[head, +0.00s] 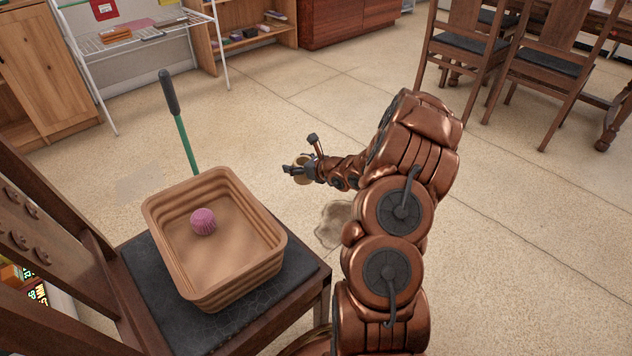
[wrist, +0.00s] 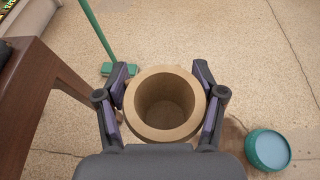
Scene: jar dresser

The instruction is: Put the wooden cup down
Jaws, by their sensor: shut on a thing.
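The wooden cup (wrist: 164,132) is a light brown, empty, round cup, seen from above into its open mouth in the wrist view. My gripper (wrist: 162,100) is shut on it, with one dark finger pad on each side of the cup. In the head view my gripper (head: 292,170) is stretched out beyond the chair, over the floor. The cup (head: 303,161) shows there only as a small tan shape, partly hidden by the gripper.
A dark wooden chair (head: 318,283) holds a ribbed tan basket (head: 240,273) with a pink ridged object (head: 203,221) inside. A green-handled broom (head: 187,145) stands behind it. A teal round container (wrist: 268,150) is right of the cup on the floor. Dining chairs (head: 545,62) stand at upper right.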

